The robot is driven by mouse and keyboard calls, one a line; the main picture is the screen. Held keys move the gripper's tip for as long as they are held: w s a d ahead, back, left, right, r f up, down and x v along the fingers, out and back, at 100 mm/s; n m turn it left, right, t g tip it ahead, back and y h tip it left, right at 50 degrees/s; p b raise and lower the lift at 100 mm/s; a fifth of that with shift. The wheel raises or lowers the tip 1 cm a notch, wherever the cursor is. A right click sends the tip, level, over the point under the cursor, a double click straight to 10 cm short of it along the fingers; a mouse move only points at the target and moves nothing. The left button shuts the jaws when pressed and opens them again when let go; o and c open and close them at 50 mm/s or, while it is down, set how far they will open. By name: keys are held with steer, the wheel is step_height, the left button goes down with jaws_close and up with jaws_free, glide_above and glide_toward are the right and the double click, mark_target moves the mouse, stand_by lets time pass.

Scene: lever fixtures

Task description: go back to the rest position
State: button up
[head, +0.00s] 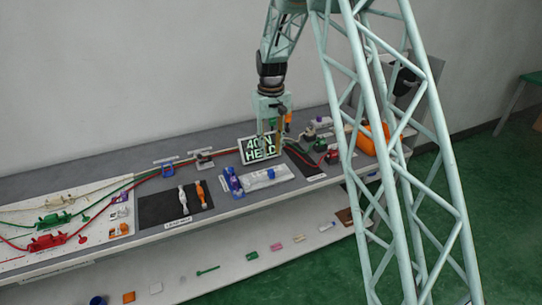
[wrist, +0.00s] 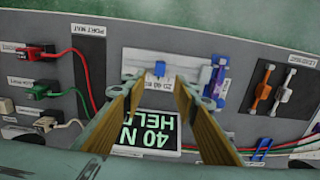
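My gripper (head: 271,108) hangs over the back of the bench in the head view. In the wrist view my gripper (wrist: 159,90) has its two fingers spread apart, with nothing visible between the tips. Behind the fingers is a display (wrist: 150,134) reading "40 N HELD", upside down in this view. The display also shows in the head view (head: 259,149), close below my gripper. A pale plate (wrist: 180,60) with a blue knob (wrist: 160,69) lies beyond the fingertips, apart from them as far as I can see. No rest position is marked.
A blue fixture (head: 232,181) stands beside the plate. A dark mat (head: 160,209) carries a white lever (head: 183,199) and an orange lever (head: 201,194). Cabled connectors, red (head: 47,241) and green (head: 53,220), sit on the left panel. Small items lie on the lower shelf (head: 220,258).

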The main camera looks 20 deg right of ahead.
steer(key=shift+r, duration=0.35)
steer(key=s+a+r+t, duration=0.1)
steer(key=s+r+t, duration=0.1)
steer(key=s+r, duration=2.3)
steer(key=s+r+m+t, duration=0.1)
steer(key=s+r, duration=0.1)
steer(key=s, duration=1.4)
steer(key=s+a+r+t, duration=0.1)
steer(key=s+r, duration=0.2)
steer(key=s, duration=1.3)
steer(key=shift+m, duration=0.4)
steer(key=shift+r, duration=0.1)
stand_by(1.5)
